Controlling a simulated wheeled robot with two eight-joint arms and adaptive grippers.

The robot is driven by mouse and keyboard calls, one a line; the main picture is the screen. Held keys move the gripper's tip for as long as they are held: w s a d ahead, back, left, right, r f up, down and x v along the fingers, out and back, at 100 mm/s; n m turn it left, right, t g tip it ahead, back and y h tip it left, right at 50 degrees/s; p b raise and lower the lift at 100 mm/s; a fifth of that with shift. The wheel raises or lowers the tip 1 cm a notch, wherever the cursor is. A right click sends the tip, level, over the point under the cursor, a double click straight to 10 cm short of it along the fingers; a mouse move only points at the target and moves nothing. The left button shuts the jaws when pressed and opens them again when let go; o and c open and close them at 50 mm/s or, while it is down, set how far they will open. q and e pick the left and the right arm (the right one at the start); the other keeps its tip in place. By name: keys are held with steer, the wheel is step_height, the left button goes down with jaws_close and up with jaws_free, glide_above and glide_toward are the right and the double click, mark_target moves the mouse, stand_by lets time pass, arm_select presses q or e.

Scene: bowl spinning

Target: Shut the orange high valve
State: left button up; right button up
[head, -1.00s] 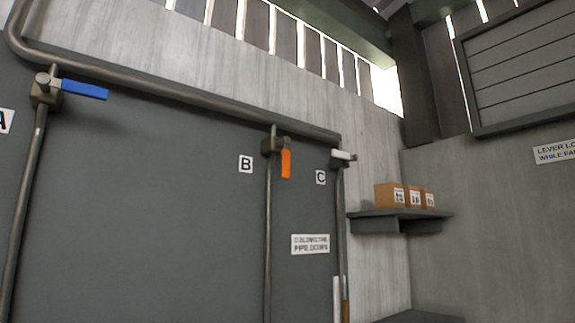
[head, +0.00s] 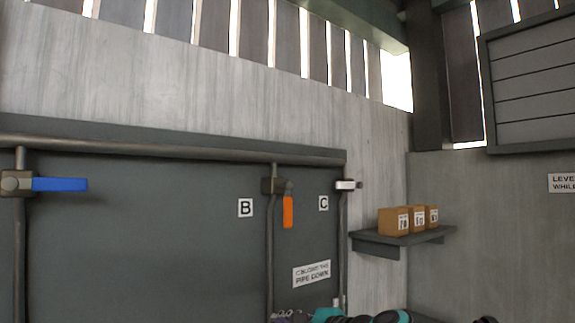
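The orange valve handle (head: 288,212) is on a vertical pipe right of the label B in the head view. The handle hangs straight down along the pipe, below its dark valve body (head: 274,186). Part of my own arm, dark with teal and grey pieces, shows at the bottom edge, below the orange valve and to the right. No gripper fingers can be made out, and nothing touches the orange handle.
A blue valve handle (head: 60,185) points right on the left pipe. A white valve handle (head: 348,185) sits by label C. A shelf (head: 405,240) with small cardboard boxes (head: 408,220) juts from the wall at right. A sign (head: 311,274) hangs below the valves.

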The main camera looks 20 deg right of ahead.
mark_target(289, 206)
steer(key=w+d+r+m+t+p, duration=0.1)
steer(key=d+r+m+p, duration=0.15)
steer(key=r, duration=0.55)
steer(key=w+d+r+m+t+p, duration=0.1)
steer(key=d+r+m+t+p, duration=0.2)
steer(key=r, duration=0.5)
steer(key=w+d+r+m+p, duration=0.2)
steer(key=d+r+m, duration=0.15)
steer(key=r, duration=0.45)
steer(key=shift+m+h, duration=0.4)
steer(key=x, duration=0.2)
steer(key=p+x, duration=0.1)
steer(key=x, duration=0.4)
steer(key=shift+w+a+f, duration=0.1)
steer(key=shift+w+a, duration=0.05)
steer(key=shift+a, duration=0.15)
arm_select(q)
step_height(289, 206, up, 11)
steer(key=shift+r, duration=0.1)
arm_select(e)
jaws_close()
